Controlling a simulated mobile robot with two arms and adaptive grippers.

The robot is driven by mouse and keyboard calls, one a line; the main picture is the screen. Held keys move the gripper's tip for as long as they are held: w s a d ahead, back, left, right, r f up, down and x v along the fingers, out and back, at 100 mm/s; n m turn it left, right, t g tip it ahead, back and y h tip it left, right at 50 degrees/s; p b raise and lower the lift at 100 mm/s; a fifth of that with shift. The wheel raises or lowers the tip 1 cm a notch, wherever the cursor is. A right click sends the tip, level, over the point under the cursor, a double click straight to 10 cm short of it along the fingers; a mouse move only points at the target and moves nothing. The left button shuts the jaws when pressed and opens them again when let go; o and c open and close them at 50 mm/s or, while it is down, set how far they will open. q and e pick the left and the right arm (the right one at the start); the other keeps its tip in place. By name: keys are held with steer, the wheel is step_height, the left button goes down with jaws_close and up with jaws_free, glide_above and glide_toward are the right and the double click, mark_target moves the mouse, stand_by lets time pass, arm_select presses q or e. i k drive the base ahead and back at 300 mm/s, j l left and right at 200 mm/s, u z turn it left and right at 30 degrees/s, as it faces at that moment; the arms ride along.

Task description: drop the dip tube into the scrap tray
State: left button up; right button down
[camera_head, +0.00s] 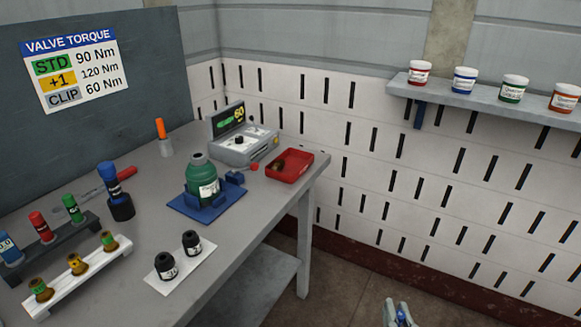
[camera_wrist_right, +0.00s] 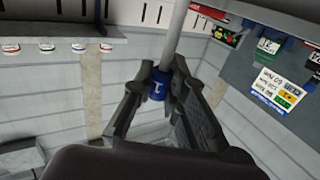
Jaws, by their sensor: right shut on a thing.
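The red scrap tray (camera_head: 289,179) sits on the far right corner of the grey bench, with a dark object inside. My right gripper (camera_wrist_right: 160,82) is shut on the dip tube (camera_wrist_right: 178,38), a pale grey tube with a blue collar (camera_wrist_right: 158,92) between the fingers. In the head view only a small part of my right gripper (camera_head: 398,314) shows at the bottom edge, over the floor and right of the bench, well away from the tray. My left gripper is not in view.
A green cylinder (camera_head: 201,178) stands in a blue fixture (camera_head: 190,209) left of the tray. A grey device (camera_head: 243,148) stands behind it. Two black parts (camera_head: 191,242) rest on a white plate nearer me. Open floor lies right of the bench.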

mark_target(295, 168)
steer(key=i+l+u, duration=0.15)
steer(key=u, duration=0.6)
steer(key=i+l+u, duration=0.2)
steer(key=l, duration=0.45)
steer(key=i+l+u, duration=0.2)
steer(key=l, duration=0.4)
steer(key=l+u, duration=0.2)
steer(key=l, duration=0.45)
